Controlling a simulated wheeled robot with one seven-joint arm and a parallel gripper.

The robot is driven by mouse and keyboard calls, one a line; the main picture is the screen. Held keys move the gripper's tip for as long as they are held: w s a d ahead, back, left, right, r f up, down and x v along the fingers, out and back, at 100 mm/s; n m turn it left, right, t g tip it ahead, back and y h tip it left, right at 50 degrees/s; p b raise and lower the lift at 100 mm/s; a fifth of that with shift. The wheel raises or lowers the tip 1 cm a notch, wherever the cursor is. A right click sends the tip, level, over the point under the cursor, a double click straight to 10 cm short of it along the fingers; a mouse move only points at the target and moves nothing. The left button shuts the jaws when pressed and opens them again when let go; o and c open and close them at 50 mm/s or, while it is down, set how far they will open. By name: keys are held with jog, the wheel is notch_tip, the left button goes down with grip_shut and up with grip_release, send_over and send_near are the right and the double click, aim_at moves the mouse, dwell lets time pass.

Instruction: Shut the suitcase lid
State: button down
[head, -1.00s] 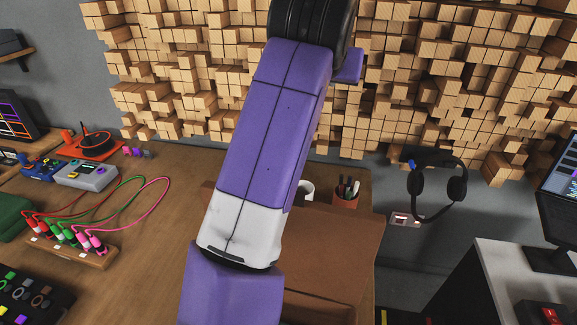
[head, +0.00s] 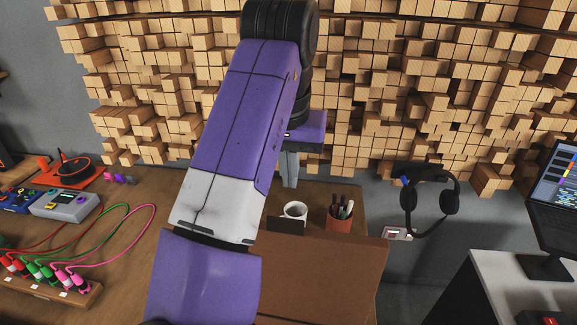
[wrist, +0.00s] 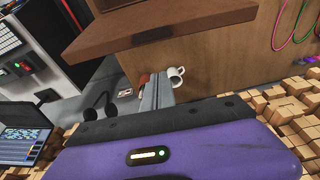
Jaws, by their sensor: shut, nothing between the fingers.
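The brown suitcase stands on the wooden desk with its lid (head: 335,262) raised, seen from its near side in the head view. A dark latch plate (head: 286,227) is on the lid's upper edge. The lid edge also crosses the top of the wrist view (wrist: 200,22). My gripper (head: 289,183) points down beyond the lid's far side, near the white mug. Its grey fingers show in the wrist view (wrist: 152,90), together and empty, a little apart from the lid. My arm hides the suitcase's left part.
A white mug (head: 295,211) and an orange pen cup (head: 340,214) stand behind the lid. Headphones (head: 430,205) hang at the right. A cable board (head: 50,280) and grey device (head: 65,205) lie on the desk's left. A wooden-block wall (head: 370,90) bounds the back.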

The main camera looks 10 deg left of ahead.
jog(key=shift+s+a+f+p, duration=0.1)
jog(key=shift+s+f+p, duration=0.3)
jog(key=shift+f, duration=0.45)
jog(key=shift+s+d+f+p, duration=0.1)
jog(key=shift+s+f+p, duration=0.15)
jog(key=shift+s+f, duration=0.4)
jog(key=shift+s+a+f+p, duration=0.1)
jog(key=shift+s+f+p, duration=0.25)
jog(key=shift+f, duration=0.65)
